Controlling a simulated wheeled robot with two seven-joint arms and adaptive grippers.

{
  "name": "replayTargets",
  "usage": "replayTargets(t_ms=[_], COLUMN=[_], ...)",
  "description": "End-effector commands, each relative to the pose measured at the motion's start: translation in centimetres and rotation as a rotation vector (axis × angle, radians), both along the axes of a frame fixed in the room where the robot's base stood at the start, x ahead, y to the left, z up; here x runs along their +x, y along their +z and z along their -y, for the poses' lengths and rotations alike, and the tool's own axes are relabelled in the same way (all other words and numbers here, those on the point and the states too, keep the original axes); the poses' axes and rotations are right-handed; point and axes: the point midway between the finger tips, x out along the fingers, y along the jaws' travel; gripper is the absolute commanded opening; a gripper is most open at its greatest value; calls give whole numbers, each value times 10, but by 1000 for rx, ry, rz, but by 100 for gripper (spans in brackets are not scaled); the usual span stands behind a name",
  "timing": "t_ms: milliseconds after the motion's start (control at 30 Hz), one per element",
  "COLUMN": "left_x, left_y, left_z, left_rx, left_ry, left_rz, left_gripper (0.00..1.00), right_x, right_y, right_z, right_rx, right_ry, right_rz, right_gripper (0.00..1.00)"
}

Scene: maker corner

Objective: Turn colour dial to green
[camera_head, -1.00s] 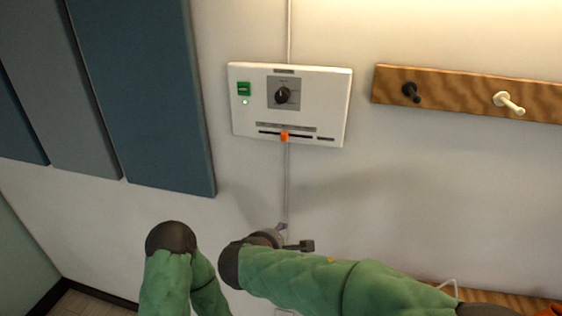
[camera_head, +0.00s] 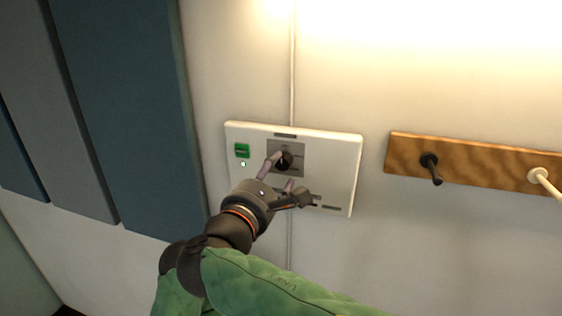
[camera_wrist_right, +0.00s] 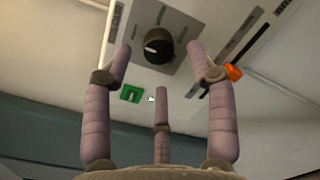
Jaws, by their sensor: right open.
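The white control panel (camera_head: 335,165) on the wall has a round black dial (camera_head: 286,161) on a grey plate. In the right wrist view the dial (camera_wrist_right: 158,46) carries a white mark towards its left side. My right gripper (camera_head: 280,174) is open in front of the panel, its fingers spread near the dial and partly covering it. In the wrist view the gripper (camera_wrist_right: 160,66) has two fingers either side of the dial and a third below it; I cannot tell whether any touches. My left gripper is not in view.
A green switch (camera_head: 242,150) sits left of the dial. An orange slider (camera_wrist_right: 234,72) is beside the right finger in the wrist view. A wooden rack (camera_head: 480,168) with a black and a white peg is to the right. Blue-grey wall panels (camera_head: 130,110) stand left.

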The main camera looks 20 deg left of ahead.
Motion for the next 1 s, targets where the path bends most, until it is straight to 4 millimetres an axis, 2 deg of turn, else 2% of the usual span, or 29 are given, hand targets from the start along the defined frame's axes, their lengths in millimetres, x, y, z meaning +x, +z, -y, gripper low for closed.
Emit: replayTargets(t_ms=[100, 300, 667, 867, 1000], left_x=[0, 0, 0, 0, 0], left_y=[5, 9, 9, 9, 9], left_z=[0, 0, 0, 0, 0], left_rx=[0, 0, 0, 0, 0], left_ry=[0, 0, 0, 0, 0], left_rz=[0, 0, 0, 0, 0], left_gripper=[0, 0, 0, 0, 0], right_x=[19, 37, 41, 41, 41], right_y=[1, 0, 0, 0, 0], right_z=[2, 4, 3, 4, 4], right_rx=[-1, 0, 0, 0, 1], right_ry=[-2, 0, 1, 1, 1], right_rz=[-1, -1, 0, 0, 0], right_gripper=[58, 58, 58, 4, 1])
